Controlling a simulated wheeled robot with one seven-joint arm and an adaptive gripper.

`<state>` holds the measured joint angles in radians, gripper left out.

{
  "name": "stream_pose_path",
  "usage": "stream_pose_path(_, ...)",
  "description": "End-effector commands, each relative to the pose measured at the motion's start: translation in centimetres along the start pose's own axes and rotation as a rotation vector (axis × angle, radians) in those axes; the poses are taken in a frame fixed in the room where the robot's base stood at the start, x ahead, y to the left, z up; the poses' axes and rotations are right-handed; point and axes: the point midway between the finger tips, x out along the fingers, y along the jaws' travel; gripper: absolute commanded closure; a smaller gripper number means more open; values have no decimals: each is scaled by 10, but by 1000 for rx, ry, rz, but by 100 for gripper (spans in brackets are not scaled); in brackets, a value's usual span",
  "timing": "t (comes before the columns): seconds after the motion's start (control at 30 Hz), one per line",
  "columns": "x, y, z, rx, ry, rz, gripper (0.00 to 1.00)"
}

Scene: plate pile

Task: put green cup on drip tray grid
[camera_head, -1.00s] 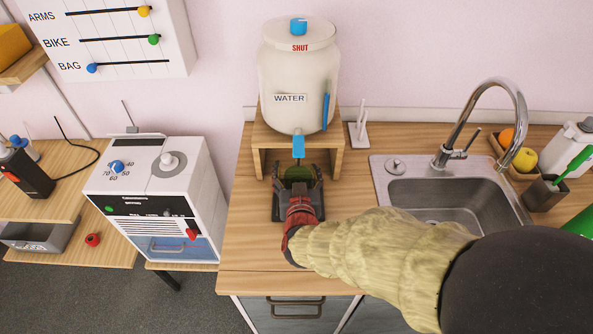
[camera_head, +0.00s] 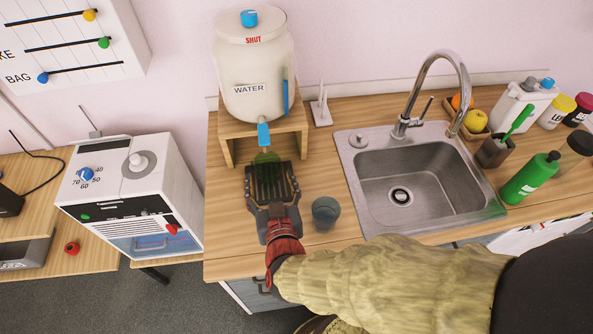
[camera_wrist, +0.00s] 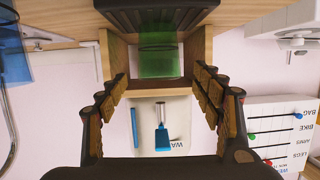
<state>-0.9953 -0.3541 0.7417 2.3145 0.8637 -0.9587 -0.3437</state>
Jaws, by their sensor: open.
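The green see-through cup (camera_head: 267,157) stands at the back of the dark drip tray grid (camera_head: 268,183), below the blue tap. In the wrist view, which is upside down, the cup (camera_wrist: 158,57) rests against the ribbed tray (camera_wrist: 158,18). My gripper (camera_head: 270,173) is open and empty, low over the tray, in front of the cup. In the wrist view its fingers (camera_wrist: 162,82) are spread to either side, apart from the cup. My gripper hides part of the tray in the head view.
A grey-blue cup (camera_head: 325,212) stands on the counter right of my gripper. The water jar (camera_head: 253,68) sits on a wooden stand (camera_head: 227,151) around the tray's back. The sink (camera_head: 412,180) is to the right, with a green bottle (camera_head: 530,178) beyond.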

Motion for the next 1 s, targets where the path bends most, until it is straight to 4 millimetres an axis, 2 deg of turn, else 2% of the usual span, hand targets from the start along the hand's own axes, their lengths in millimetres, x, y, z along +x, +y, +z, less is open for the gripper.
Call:
stream_pose_path(0.2, 0, 0, 0, 2, 0, 0, 34)
stream_pose_path(0.33, 4, 4, -9, 33, -27, -17, 34)
stream_pose_path(0.47, 8, 14, -31, 99, -102, -66, 34)
stream_pose_path(0.57, 3, 32, -52, 143, -178, -105, 34)
stream_pose_path(0.67, -12, 56, -67, 162, -259, -126, 34)
stream_pose_path(0.77, -34, 87, -77, 164, -341, -121, 34)
stream_pose_path(0.87, -66, 124, -82, 160, -432, -83, 34)
stream_pose_path(1.0, -124, 179, -78, 157, -568, 20, 34)
